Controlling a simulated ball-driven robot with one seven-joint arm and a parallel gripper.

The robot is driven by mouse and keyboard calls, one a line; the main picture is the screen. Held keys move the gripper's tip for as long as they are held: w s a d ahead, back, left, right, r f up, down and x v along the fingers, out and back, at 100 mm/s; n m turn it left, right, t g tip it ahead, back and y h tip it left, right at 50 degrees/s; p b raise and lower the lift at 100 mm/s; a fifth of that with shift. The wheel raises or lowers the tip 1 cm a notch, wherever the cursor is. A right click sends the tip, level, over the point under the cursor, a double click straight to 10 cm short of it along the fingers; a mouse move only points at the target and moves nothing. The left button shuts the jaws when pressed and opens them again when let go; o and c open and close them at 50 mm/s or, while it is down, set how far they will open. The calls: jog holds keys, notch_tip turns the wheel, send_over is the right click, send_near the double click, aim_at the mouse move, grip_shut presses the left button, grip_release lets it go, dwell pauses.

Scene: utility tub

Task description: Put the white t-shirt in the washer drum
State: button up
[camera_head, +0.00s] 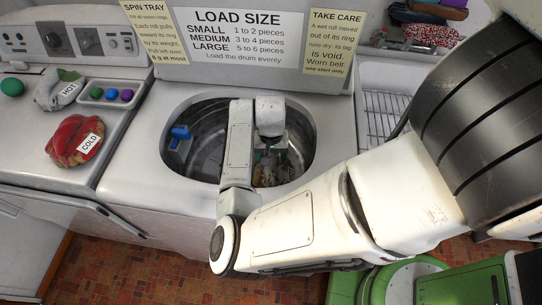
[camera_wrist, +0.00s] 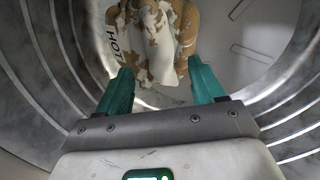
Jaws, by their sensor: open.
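The washer drum (camera_head: 205,118) is an open steel tub in the white machine top, and its ribbed wall also fills the wrist view (camera_wrist: 55,90). My gripper (camera_wrist: 157,84) is inside the drum, its two teal fingers apart with nothing between the tips. Just beyond them lies a white-and-tan patched cloth bundle (camera_wrist: 155,30) marked HOT; in the head view it is mostly hidden by my arm. No plain white t-shirt is clearly identifiable. A pale grey-white roll (camera_head: 60,91) with a HOT tag lies on the left machine top.
A red roll (camera_head: 75,141) tagged COLD and a small tray of coloured balls (camera_head: 110,94) sit left of the drum. A blue piece (camera_head: 179,136) is at the drum's left inner wall. A rack basin (camera_head: 384,113) and folded cloths (camera_head: 432,35) are at right.

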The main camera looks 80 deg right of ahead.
notch_tip(320, 180, up, 13)
jog(key=shift+f, duration=0.2)
dwell(0.6)
